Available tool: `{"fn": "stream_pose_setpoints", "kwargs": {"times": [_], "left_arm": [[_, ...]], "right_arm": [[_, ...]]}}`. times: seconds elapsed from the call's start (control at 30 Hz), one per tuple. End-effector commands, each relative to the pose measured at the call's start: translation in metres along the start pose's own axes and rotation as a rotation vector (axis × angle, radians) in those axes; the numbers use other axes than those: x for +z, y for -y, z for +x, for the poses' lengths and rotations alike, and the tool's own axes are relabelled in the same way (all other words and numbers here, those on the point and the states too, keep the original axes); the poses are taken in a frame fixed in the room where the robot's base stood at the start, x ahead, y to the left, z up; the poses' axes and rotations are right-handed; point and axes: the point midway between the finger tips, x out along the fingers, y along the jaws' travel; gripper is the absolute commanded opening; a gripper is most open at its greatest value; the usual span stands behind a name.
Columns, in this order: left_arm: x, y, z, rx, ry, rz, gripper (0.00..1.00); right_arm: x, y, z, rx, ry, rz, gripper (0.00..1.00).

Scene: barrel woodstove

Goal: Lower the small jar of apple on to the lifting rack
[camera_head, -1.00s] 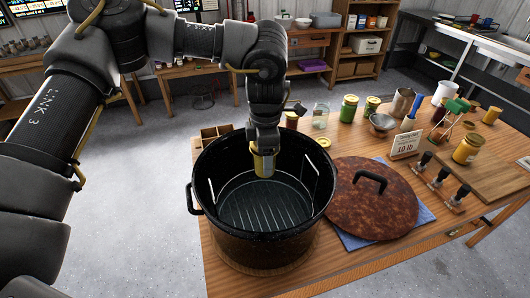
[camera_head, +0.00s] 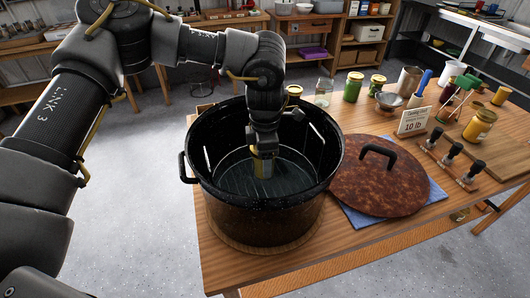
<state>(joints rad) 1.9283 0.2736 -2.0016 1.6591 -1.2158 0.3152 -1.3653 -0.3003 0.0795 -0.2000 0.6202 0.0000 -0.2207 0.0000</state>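A large black speckled pot (camera_head: 265,220) stands on the wooden table. The lifting rack (camera_head: 236,180) shows as a slatted floor inside it, with upright wire handles at the sides. My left gripper (camera_head: 264,158) reaches down inside the pot. It is shut on the small jar of apple (camera_head: 263,170), which looks yellowish and upright, just below the fingers. The jar is low, close over the rack; I cannot tell whether its base touches the slats. My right gripper is not in view.
A brown mottled lid (camera_head: 375,185) with a black handle lies on a blue cloth (camera_head: 350,222) right of the pot. The front table edge is clear.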

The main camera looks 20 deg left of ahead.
Motion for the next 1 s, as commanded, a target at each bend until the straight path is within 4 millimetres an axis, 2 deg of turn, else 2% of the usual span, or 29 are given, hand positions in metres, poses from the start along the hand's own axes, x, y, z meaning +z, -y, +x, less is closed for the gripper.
{"fn": "stream_pose_setpoints", "kwargs": {"times": [0.03,0.17,0.4,0.63,1.0], "left_arm": [[0.0,0.0,0.009,0.0,0.001,-0.001,0.29],[0.0,0.0,0.026,-0.001,0.001,-0.001,0.29],[0.001,0.0,0.048,-0.001,0.002,-0.001,0.29],[0.001,-0.001,0.058,0.001,0.002,0.0,0.29],[0.001,0.0,0.059,0.001,0.002,0.0,0.29]], "right_arm": [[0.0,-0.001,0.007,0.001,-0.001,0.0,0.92],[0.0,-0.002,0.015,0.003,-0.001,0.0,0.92],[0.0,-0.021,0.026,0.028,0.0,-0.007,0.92],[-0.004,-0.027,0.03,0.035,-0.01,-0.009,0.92],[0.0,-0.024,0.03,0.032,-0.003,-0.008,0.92]]}}
